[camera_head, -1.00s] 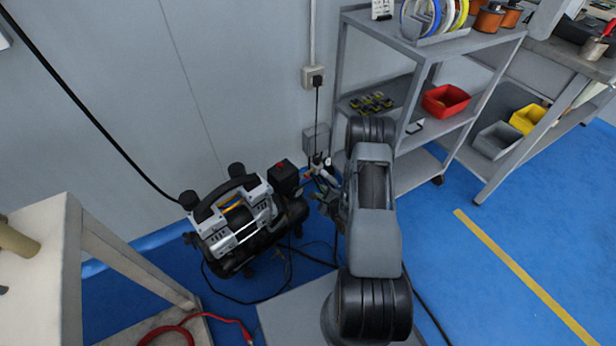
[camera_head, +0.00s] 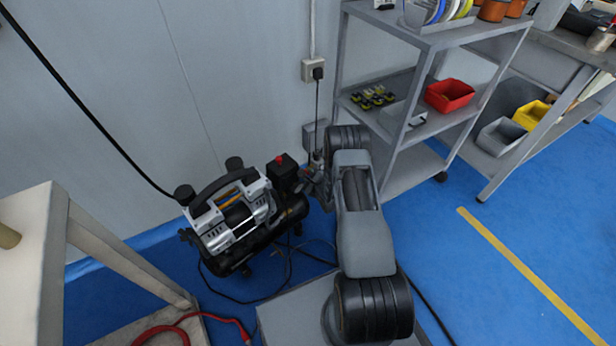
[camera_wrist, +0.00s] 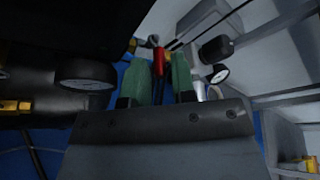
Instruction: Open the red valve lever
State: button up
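In the wrist view the red valve lever (camera_wrist: 158,61) shows as a narrow red piece between the two green fingertips of my gripper (camera_wrist: 161,74). The fingers stand apart, with a visible gap on the lever's right side. I cannot tell whether the left finger touches it. The lever cannot be made out there, as my arm and gripper crowd that spot.
Round gauges (camera_wrist: 86,75) flank the fingers in the wrist view, close on both sides. A grey shelf rack (camera_head: 425,128) stands right of my arm. A pale table (camera_head: 30,230) is at the left. Blue floor is free at the right.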

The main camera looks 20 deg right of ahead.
jog(key=shift+w+f, duration=0.1)
jog(key=shift+w, duration=0.45)
grip_shut()
jog(key=shift+d, duration=0.1)
jog(key=shift+w+d+n+g+y+b, duration=0.15)
jog(key=shift+d+n+g+y+b, duration=0.2)
jog(key=shift+n+y, duration=0.7)
jog(key=shift+w+d+n+g+y+b, duration=0.2)
jog(key=shift+n+g+y+b, duration=0.25)
jog(key=shift+n+y, duration=0.6)
jog(key=shift+w+d+n+g+y+b, duration=0.15)
jog(key=shift+d+n+g+y+b, duration=0.4)
jog(key=shift+y, duration=0.85)
jog(key=shift+a+n, duration=0.3)
jog(key=shift+n, duration=0.05)
